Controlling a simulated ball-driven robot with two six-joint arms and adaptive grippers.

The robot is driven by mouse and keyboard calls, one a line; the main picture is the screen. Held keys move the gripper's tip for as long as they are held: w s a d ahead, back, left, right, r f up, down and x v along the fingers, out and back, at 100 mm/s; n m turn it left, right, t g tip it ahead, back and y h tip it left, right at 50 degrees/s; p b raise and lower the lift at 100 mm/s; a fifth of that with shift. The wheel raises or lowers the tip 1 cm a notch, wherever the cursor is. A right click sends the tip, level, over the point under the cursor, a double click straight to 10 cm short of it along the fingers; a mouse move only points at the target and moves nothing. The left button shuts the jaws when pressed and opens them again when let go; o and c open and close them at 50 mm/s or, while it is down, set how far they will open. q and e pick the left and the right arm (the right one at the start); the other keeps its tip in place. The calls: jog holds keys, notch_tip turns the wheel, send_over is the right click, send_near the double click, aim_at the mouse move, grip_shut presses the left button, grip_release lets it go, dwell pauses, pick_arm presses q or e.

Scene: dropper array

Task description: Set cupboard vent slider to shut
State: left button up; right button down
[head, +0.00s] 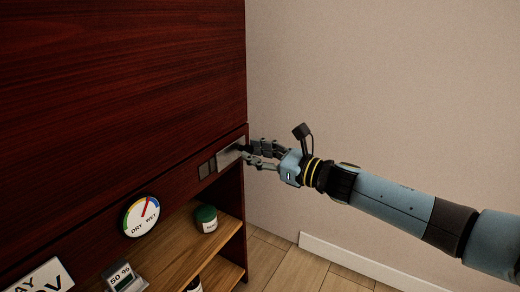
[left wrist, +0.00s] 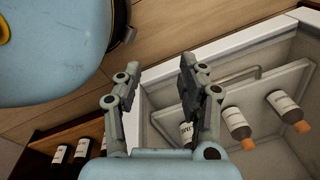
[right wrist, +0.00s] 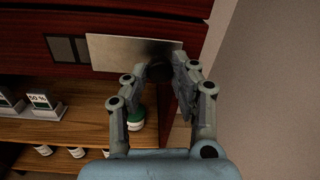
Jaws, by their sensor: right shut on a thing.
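The cupboard vent slider is a bright metal plate (head: 227,157) on the dark red cupboard front. It also shows in the right wrist view (right wrist: 115,50). Dark vent openings (right wrist: 62,49) lie uncovered to its left. My right gripper (head: 252,153) is at the plate's right end, shut on a dark knob (right wrist: 158,72) that shows between its fingers. The fingers partly hide the knob and the plate's right end. My left gripper (left wrist: 157,72) is open and empty, seen only in the left wrist view, away from the slider.
A round dry-wet dial (head: 141,216) is on the cupboard front. Below, open shelves hold a green-capped jar (head: 206,219) and a "50 %" display (head: 122,278). A pale wall (head: 380,80) stands to the right. Bottles (left wrist: 236,123) lie in a white container near my left gripper.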

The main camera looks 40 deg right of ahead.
aim_at(224, 160)
jog(key=a, duration=0.1)
jog(key=s+a, duration=0.1)
jog(key=a, duration=0.1)
jog(key=s+a, duration=0.1)
jog(key=a, duration=0.1)
jog(key=shift+s+p, duration=0.1)
jog(key=shift+p, duration=0.25)
pick_arm(q)
jog(key=shift+s+a+f, duration=0.15)
jog(key=shift+s+f, duration=0.4)
jog(key=shift+s, duration=0.05)
jog(key=shift+s+a+f, duration=0.15)
jog(key=shift+s+f, duration=0.35)
jog(key=shift+s, duration=0.05)
pick_arm(e)
jog(key=shift+s+a+f, duration=0.1)
jog(key=shift+a, duration=0.2)
jog(key=c, duration=1.1)
grip_release()
jog(key=shift+a, duration=0.1)
pick_arm(q)
jog(key=shift+s, duration=0.1)
pick_arm(e)
jog(key=shift+o, duration=0.2)
jog(key=v, duration=1.2)
